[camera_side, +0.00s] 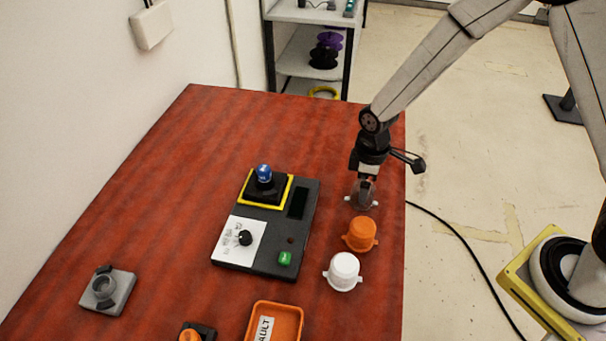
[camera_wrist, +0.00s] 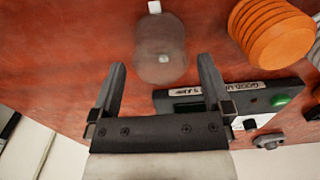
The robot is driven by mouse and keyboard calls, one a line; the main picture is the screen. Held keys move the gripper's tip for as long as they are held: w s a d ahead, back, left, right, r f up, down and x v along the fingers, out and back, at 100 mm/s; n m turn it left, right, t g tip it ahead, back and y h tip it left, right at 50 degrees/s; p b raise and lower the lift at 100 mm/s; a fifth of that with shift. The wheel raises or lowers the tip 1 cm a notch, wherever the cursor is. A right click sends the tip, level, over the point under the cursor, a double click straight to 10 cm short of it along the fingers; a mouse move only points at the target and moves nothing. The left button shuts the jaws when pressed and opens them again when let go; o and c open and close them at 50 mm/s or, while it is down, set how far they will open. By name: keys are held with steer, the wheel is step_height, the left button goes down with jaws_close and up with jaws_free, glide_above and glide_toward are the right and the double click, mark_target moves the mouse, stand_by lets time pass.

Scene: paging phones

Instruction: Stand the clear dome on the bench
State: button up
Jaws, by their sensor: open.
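The clear dome (camera_side: 361,200) is a small see-through grey cap with pale side tabs, near the right edge of the red bench (camera_side: 160,185). It looks upright on the bench in the side view. My gripper (camera_side: 366,181) points down right at its top and partly hides it. In the wrist view the dome (camera_wrist: 160,48) shows just ahead of my gripper (camera_wrist: 161,63), between the lines of the two fingers. The fingers are apart. I cannot tell whether the fingertips reach down beside the dome.
An orange cap (camera_side: 360,235) and a white cap (camera_side: 343,270) stand in a row nearer the camera. A dark control box (camera_side: 270,257) with a blue-topped part (camera_side: 263,172) lies to the left. A grey holder (camera_side: 107,291) and an orange tray (camera_side: 276,308) are at the front. The back left is clear.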

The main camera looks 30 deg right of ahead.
step_height(320, 180, up, 10)
stand_by(0.6)
steer(key=shift+f, duration=0.1)
stand_by(0.3)
steer(key=s+d+r+m+t, duration=0.1)
steer(key=s+d+m+t, duration=0.1)
steer(key=s+d+m, duration=0.5)
steer(key=s+m, duration=0.1)
steer(key=s, duration=0.2)
steer(key=shift+s+d+r+m+t, duration=0.2)
steer(key=shift+s+m+t, duration=0.1)
steer(key=shift+m, duration=0.1)
